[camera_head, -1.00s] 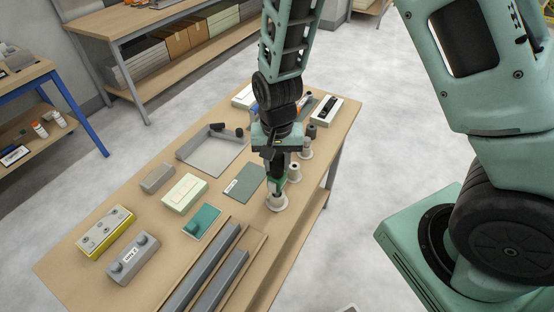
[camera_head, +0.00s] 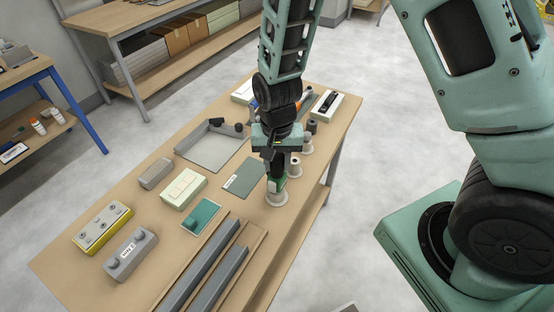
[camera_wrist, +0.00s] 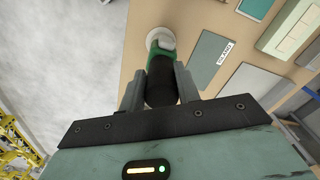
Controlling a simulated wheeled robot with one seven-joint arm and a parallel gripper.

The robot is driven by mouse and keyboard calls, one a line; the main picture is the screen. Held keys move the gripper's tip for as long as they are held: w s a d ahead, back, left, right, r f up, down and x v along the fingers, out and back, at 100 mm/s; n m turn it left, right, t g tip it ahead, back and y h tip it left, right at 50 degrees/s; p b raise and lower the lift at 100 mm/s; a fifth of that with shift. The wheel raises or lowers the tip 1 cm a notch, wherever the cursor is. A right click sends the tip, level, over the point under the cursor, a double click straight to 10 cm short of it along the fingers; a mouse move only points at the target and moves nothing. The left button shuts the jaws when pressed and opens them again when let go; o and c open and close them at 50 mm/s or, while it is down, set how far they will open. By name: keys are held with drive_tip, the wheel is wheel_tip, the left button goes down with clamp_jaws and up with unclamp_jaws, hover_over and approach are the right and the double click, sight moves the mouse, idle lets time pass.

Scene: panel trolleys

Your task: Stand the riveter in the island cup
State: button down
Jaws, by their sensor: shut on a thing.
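The riveter, green at its lower end (camera_head: 277,184) and black above, is held upright in my gripper (camera_head: 273,166). In the wrist view the black body (camera_wrist: 161,84) sits between the two fingers, with the green part (camera_wrist: 158,50) beyond. My gripper is shut on it. The green end meets a pale round cup (camera_head: 277,199) on the table's right side, the nearest of a row of cups. The cup also shows in the wrist view (camera_wrist: 160,35). Whether the riveter rests on the cup's floor is hidden.
Two more pale cups (camera_head: 295,172) (camera_head: 307,146) stand close behind. A grey labelled panel (camera_head: 243,179) lies left of the cup, and grey rails (camera_head: 202,267) lie in front. A shallow grey tray (camera_head: 207,158) and several boxes fill the left. Open floor lies right of the table.

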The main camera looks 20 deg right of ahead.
drive_tip(key=shift+f, duration=0.3)
drive_tip(key=c, duration=0.9)
unclamp_jaws()
drive_tip(key=shift+r, duration=0.1)
wheel_tip(320, 180, up, 17)
drive_tip(key=shift+r+b, duration=0.15)
drive_tip(key=shift+b, duration=0.95)
drive_tip(key=s+a+f+n+b, duration=0.1)
drive_tip(key=s+a+n, duration=0.1)
drive_tip(key=s+n, duration=0.2)
drive_tip(key=s+a+f+n+b, duration=0.1)
drive_tip(key=s+n, duration=0.3)
drive_tip(key=s, duration=0.5)
drive_tip(key=s+a+f+n+b, duration=0.1)
drive_tip(key=s+a+f+n, duration=0.1)
drive_tip(key=s, duration=0.4)
drive_tip(key=shift+s+a+f+n+y+b, duration=0.2)
drive_tip(key=shift+a+n, duration=0.1)
drive_tip(key=shift+n, duration=0.35)
drive_tip(key=shift+s+a+f+n+y+b, duration=0.15)
drive_tip(key=shift+a+n, duration=0.1)
drive_tip(key=shift+n, duration=0.4)
